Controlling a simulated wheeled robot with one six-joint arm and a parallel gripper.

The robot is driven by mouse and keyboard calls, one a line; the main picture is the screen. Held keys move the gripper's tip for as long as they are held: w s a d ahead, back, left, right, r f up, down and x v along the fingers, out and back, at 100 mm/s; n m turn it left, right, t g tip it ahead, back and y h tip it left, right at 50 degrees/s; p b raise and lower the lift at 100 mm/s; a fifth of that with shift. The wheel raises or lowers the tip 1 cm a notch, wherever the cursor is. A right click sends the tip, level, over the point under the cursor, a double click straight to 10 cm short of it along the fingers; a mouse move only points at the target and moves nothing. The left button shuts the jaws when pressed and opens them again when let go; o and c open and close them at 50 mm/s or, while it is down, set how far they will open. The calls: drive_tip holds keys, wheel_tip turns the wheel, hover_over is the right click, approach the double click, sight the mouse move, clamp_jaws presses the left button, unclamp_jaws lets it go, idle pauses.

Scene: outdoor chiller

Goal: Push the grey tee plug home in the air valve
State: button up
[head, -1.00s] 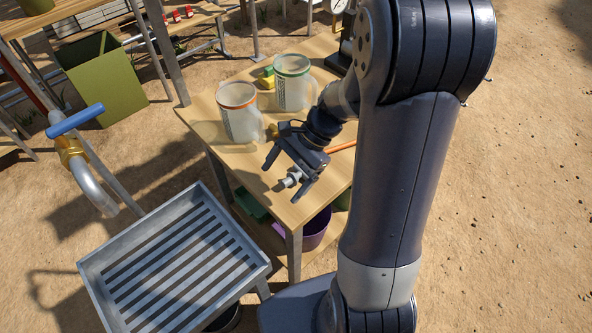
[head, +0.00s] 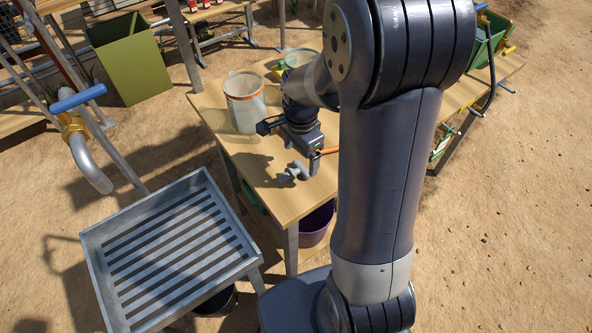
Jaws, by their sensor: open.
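A small light-grey piece that looks like the grey tee plug (head: 300,169) lies on the wooden table, near its front corner. My gripper (head: 289,147) is above the table with its jaws spread wide and nothing visible between them. Its right finger is close to the grey piece; I cannot tell whether they touch. Its left finger is in front of the orange-rimmed clear jar. I cannot make out the air valve in this view; my arm covers part of the table.
The orange-rimmed jar (head: 245,103) stands just behind my gripper on the wooden table (head: 240,158). An orange rod (head: 330,151) shows beside my arm. A slatted grey metal tray (head: 88,250) and a blue-handled tap (head: 78,98) are at left. A green bin (head: 132,65) stands behind.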

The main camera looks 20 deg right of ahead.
sight(301, 167)
drive_tip(key=shift+w+d+f+p, duration=0.1)
drive_tip(key=shift+d+f+p, duration=0.1)
drive_tip(key=shift+f, duration=1.1)
drive_tip(key=shift+w+d+f+p, duration=0.1)
drive_tip(key=shift+f+p, duration=0.05)
drive_tip(key=shift+f, duration=1.15)
drive_tip(key=shift+s, duration=0.1)
drive_tip(key=c, duration=1.1)
